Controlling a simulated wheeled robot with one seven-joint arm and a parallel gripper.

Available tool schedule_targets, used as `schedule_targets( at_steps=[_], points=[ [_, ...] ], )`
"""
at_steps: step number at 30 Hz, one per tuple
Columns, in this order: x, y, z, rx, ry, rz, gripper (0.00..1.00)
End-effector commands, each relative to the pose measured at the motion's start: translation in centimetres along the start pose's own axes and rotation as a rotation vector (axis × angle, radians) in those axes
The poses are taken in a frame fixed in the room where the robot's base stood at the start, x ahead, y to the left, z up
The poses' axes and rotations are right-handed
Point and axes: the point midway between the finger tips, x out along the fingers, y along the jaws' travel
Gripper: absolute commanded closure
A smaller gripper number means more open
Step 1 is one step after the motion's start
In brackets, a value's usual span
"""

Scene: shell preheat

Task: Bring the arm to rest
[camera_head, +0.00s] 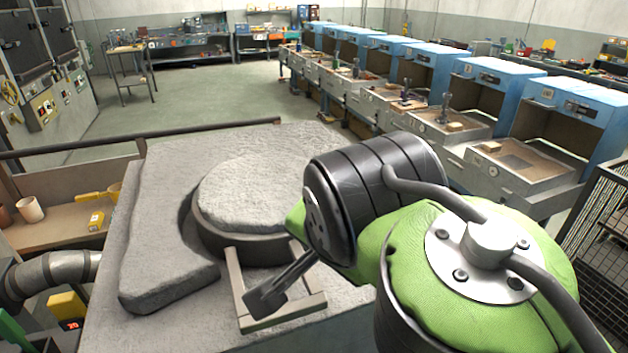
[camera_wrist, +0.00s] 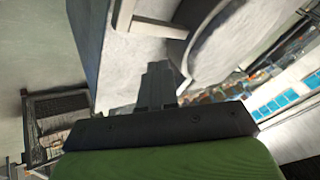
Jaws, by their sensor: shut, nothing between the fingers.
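My gripper (camera_head: 264,299) is shut and empty. In the head view its dark fingers point down and left in front of the flat metal frame (camera_head: 236,282). The wrist view shows the closed fingers (camera_wrist: 158,82) at the middle. My green and black arm comes in from the right and hides part of the grey block (camera_head: 165,265). A round, rough grey lid (camera_head: 255,192) sits on a dark ring on this block, behind my gripper. I cannot tell whether the fingers touch the frame.
A wooden shelf (camera_head: 60,236) with small cups and yellow items stands at the left, beside a grey pipe (camera_head: 45,275). A row of blue-hooded benches (camera_head: 565,100) runs along the right. A wire cage (camera_head: 600,225) is at the right edge. Open floor (camera_head: 205,95) lies behind the block.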

Motion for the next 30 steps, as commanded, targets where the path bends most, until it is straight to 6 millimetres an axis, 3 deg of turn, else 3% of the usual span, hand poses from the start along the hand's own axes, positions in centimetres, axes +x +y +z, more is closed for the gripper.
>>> schedule_targets(
  at_steps=[2, 5, 9, 12, 15, 30],
  points=[
    [0.3, 1.9, 0.1, -0.056, 0.007, 0.025, 1.0],
    [1.2, 7.8, 0.6, -0.236, 0.003, 0.084, 1.0],
    [2.9, 16.1, 2.8, -0.512, -0.058, 0.123, 1.0],
    [3.9, 19.5, 4.5, -0.638, -0.101, 0.117, 1.0],
    [4.2, 20.6, 5.2, -0.69, -0.117, 0.111, 1.0],
    [4.2, 20.6, 5.2, -0.692, -0.117, 0.111, 1.0]
  ],
)
